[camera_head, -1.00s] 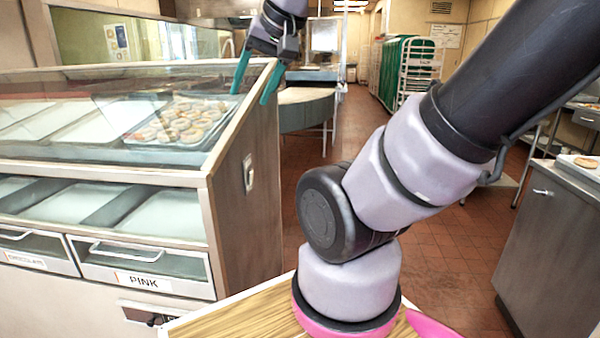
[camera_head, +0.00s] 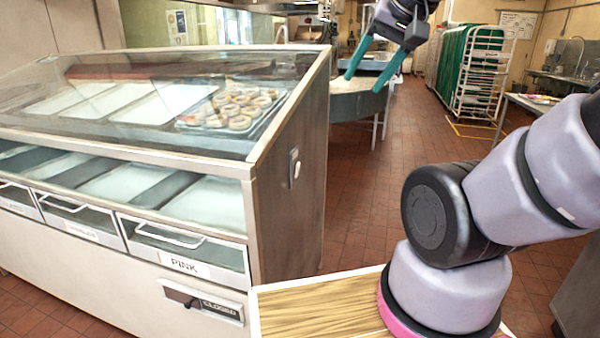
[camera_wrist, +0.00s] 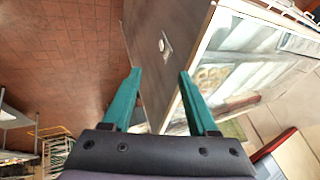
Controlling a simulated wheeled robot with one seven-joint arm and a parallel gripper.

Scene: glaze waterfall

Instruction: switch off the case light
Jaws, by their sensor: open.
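The display case (camera_head: 285,200) stands at the left in the head view, with a slanted glass top. A small pale switch (camera_head: 294,167) is on its wooden right side panel; it also shows in the wrist view (camera_wrist: 166,46), between and beyond my fingers. I cannot tell the switch's position or whether the case light is lit. My gripper (camera_head: 366,82) has teal fingers, is open and empty, and is above and beyond the case's right side in the head view. In the wrist view the gripper (camera_wrist: 158,85) points at the side panel, apart from the switch.
Several pastries on a tray (camera_head: 228,108) lie under the glass. A drawer labelled PINK (camera_head: 185,250) is at the case front. A wooden top (camera_head: 320,305) is beside my arm's base. A green-covered rack (camera_head: 470,70) stands at the back. Tiled floor right of the case is clear.

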